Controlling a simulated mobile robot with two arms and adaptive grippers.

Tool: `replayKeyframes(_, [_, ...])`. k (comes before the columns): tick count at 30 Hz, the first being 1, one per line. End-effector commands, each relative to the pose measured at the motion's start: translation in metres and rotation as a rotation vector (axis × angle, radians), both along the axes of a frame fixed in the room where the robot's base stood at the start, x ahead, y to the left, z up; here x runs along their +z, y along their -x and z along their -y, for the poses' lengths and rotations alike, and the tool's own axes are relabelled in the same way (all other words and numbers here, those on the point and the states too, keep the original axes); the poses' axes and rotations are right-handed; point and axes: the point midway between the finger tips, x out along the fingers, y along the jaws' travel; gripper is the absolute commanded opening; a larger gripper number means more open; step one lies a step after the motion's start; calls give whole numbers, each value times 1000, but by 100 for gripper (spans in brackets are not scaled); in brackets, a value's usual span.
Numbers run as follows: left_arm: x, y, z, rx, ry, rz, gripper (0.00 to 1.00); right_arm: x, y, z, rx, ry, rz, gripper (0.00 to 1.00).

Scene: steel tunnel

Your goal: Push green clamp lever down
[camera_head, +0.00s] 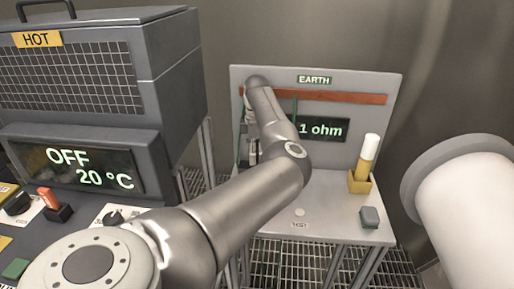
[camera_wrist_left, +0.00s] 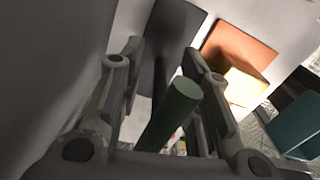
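The green clamp lever (camera_wrist_left: 172,115) shows in the left wrist view as a thick green rod. Its round end lies between the two fingers of my left gripper (camera_wrist_left: 163,62). The fingers stand apart, with no clear grip on the rod. In the head view my left arm reaches across to the EARTH panel (camera_head: 375,90). My left gripper (camera_head: 251,148) is mostly hidden behind that arm, at the panel's left side. A thin green upright piece (camera_head: 295,106) shows at the panel; I cannot tell if it is the lever. My right gripper is not in view.
A copper-coloured bar (camera_head: 345,97) and a "1 ohm" display (camera_head: 322,129) are on the panel. A HOT oven (camera_head: 75,75) stands left.

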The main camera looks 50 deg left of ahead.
Motion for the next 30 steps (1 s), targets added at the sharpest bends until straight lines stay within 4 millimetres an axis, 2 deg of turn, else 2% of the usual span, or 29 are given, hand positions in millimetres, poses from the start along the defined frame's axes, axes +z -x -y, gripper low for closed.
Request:
replayKeyframes(4, [-10, 0, 0, 0, 0, 0, 32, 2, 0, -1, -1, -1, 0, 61])
replayKeyframes(12, [-11, 0, 0, 0, -1, 1, 32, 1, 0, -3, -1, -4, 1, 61])
replayKeyframes(20, [-11, 0, 0, 0, -1, 1, 0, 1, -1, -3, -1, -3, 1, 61])
replayKeyframes(30, [-11, 0, 0, 0, -1, 1, 0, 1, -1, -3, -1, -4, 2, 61])
